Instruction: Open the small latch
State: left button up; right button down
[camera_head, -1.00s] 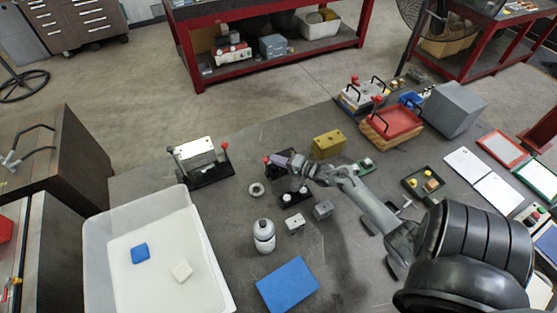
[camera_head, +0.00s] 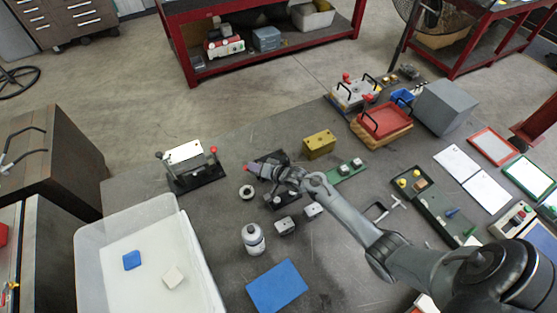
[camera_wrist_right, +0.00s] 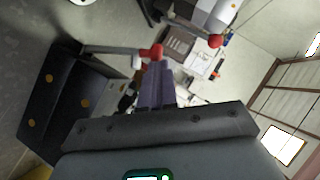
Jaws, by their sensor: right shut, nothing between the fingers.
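The small latch is a dark block (camera_wrist_right: 65,105) with orange dots on its face. A grey lever (camera_wrist_right: 110,49) runs from it to a red knob (camera_wrist_right: 157,52) in the right wrist view. In the head view the latch's dark base (camera_head: 270,157) is partly hidden behind my right gripper, and its red knob (camera_head: 250,166) shows just left of the fingers. My right gripper (camera_head: 260,170) is shut and empty. Its purple-grey fingers (camera_wrist_right: 155,88) point at the red knob, close to it; I cannot tell whether they touch. My left gripper is out of view.
A larger clamp with a silver block (camera_head: 184,153) stands to the left. A yellow block (camera_head: 319,144) sits behind the gripper. Small grey blocks (camera_head: 285,226), a white bottle (camera_head: 253,239), a ring (camera_head: 246,192) and a blue mat (camera_head: 277,286) lie in front. A white bin (camera_head: 205,250) is front left.

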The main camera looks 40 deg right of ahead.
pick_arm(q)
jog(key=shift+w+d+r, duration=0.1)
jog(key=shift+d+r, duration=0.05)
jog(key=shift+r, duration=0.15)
pick_arm(e)
jog(key=shift+w+a+f+n, duration=0.15)
jog(key=shift+a+n, duration=0.25)
jog(key=shift+a, duration=0.2)
pick_arm(q)
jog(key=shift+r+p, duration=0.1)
jog(key=shift+p, duration=0.2)
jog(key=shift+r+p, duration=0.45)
jog(key=shift+p, duration=0.05)
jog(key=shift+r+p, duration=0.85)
pick_arm(e)
jog(key=w+d+r+v, duration=0.1)
jog(key=d+r+v, duration=0.1)
jog(key=v, duration=1)
jog(key=shift+s, duration=0.25)
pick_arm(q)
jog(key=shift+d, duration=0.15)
pick_arm(e)
jog(key=shift+d+r, duration=0.1)
